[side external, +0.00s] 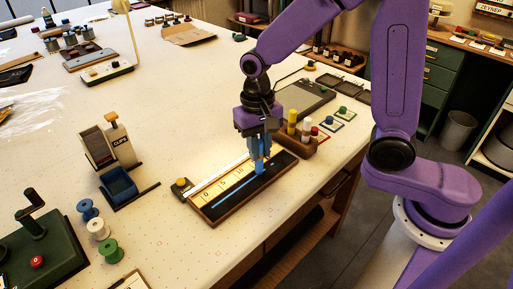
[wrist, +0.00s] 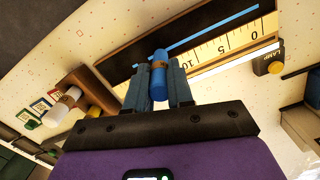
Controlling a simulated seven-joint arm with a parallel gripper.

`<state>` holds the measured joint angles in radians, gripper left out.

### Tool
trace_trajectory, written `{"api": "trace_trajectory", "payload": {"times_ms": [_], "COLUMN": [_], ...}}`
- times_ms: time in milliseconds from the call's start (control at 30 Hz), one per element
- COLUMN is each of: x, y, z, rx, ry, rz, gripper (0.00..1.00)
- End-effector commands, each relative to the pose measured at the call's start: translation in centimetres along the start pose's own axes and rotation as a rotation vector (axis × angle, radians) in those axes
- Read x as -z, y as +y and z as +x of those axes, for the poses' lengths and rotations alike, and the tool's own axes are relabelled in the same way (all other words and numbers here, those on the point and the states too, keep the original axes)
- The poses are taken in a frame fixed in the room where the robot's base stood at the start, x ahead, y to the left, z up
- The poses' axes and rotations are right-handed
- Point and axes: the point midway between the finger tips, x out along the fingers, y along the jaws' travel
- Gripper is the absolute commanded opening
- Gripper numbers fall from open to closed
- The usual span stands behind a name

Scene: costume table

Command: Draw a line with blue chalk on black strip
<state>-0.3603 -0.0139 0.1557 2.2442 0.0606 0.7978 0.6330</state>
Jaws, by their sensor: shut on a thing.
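My gripper (side external: 261,155) is shut on the blue chalk (wrist: 159,82), which has a tan band around its middle. The chalk's tip is at the black strip (side external: 276,168), though I cannot tell exactly whether it touches. A straight blue line (side external: 236,191) lies along the strip, from near its lower left end to the chalk. A pale scale with numbers (side external: 222,184) lies beside the strip on the same wooden-framed board.
A small lamp switch (side external: 182,186) sits at the board's left end. Thread spools (side external: 98,229), a blue-bin stand (side external: 119,184) and a green crank device (side external: 41,245) stand at left.

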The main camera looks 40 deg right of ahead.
Motion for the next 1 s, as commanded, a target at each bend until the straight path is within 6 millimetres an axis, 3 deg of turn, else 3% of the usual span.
{"api": "trace_trajectory", "payload": {"times_ms": [1000], "x": [0.7], "y": [1.9], "z": [0.0], "rx": [0.001], "ry": [0.002], "rz": [0.001], "gripper": [0.0]}}
